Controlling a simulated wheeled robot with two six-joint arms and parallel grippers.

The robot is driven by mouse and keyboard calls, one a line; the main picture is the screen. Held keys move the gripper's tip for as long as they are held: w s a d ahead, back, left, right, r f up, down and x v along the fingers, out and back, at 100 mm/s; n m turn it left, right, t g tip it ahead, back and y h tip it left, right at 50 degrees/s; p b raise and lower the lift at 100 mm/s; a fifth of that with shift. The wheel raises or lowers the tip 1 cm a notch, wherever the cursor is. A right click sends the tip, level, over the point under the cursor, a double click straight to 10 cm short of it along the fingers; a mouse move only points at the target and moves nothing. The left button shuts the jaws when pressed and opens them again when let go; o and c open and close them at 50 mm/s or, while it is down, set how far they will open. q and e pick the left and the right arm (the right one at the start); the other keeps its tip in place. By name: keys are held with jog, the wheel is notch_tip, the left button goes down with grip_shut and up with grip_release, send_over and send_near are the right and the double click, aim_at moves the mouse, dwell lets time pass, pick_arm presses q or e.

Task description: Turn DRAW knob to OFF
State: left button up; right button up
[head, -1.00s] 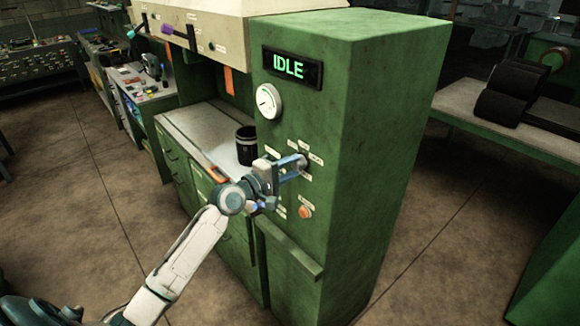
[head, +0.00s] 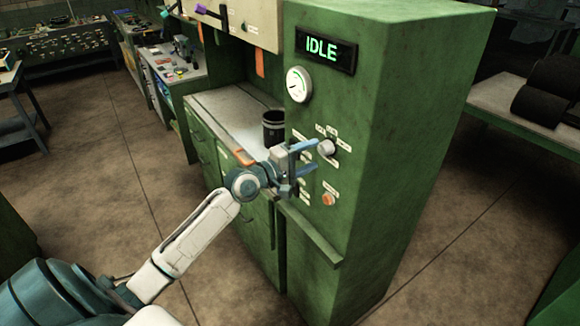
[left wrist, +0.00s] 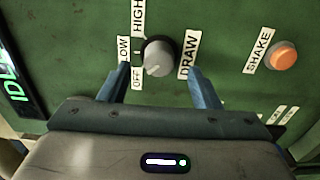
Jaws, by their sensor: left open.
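The grey DRAW knob (head: 326,147) sits on the front of the green cabinet (head: 425,130). In the left wrist view the knob (left wrist: 159,57) shows between LOW, HIGH, OFF and DRAW labels. A light mark on its lower-left edge faces the OFF label (left wrist: 137,78). My left gripper (head: 312,158) is open and empty, just in front of the knob. In the left wrist view its blue fingers (left wrist: 163,76) are spread on either side below the knob, apart from it. My right gripper is not in view.
An orange SHAKE button (head: 328,199) is below the knob, near the lower finger. A gauge (head: 298,84) and a display reading IDLE (head: 326,49) are above. A black cup (head: 273,128) stands on the counter at left. A ledge (head: 314,241) juts out below the button.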

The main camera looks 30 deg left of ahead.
pick_arm(q)
jog(key=v, duration=0.8)
dwell(0.4)
